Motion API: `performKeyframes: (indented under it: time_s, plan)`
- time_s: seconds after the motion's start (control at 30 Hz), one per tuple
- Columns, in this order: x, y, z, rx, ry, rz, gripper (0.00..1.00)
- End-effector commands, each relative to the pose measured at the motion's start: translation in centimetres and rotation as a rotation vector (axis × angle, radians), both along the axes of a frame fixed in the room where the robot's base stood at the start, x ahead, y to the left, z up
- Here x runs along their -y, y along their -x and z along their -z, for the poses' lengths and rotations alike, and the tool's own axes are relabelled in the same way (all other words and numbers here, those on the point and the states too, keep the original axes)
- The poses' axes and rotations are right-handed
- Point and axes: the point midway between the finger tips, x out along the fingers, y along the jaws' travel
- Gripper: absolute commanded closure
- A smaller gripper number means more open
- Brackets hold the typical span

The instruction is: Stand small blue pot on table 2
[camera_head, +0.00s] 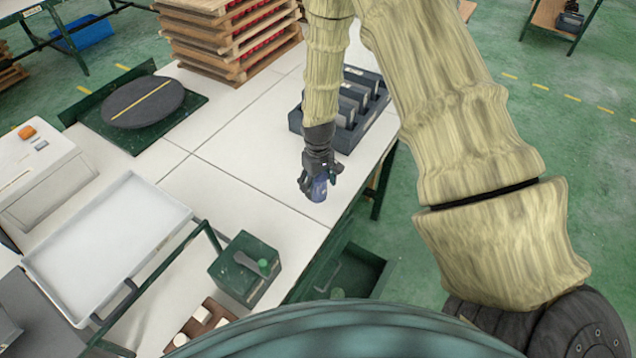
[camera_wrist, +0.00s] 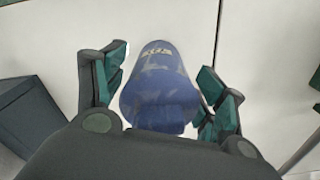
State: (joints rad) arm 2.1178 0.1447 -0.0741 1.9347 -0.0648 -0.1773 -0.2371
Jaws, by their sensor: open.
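The small blue pot (camera_head: 319,189) is at my gripper (camera_head: 318,178), over the white table (camera_head: 240,160) near its right edge. In the wrist view the blue pot (camera_wrist: 160,88) lies between the two green-padded fingers of my gripper (camera_wrist: 165,95). The fingers are open, with a gap showing on each side of the pot. Pale marks show on the pot's upper part. The wrist housing hides its near end. I cannot tell whether the pot's base touches the table top.
A dark rack of grey items (camera_head: 345,105) stands behind my gripper. Stacked wooden trays (camera_head: 225,40), a round turntable (camera_head: 143,102), a white tray (camera_head: 105,240) and a green box (camera_head: 243,268) stand around. The middle of the table is clear.

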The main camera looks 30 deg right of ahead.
Motion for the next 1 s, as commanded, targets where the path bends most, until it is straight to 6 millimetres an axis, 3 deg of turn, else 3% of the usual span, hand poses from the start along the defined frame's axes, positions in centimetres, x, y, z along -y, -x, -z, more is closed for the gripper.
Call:
performKeyframes:
  time_s: [0.27, 1.0]
  plan:
    - [0.0, -0.1, -2.1, 0.003, 0.001, 0.0, 0.29]
    - [0.0, -0.1, -10.4, 0.002, 0.0, 0.0, 0.29]
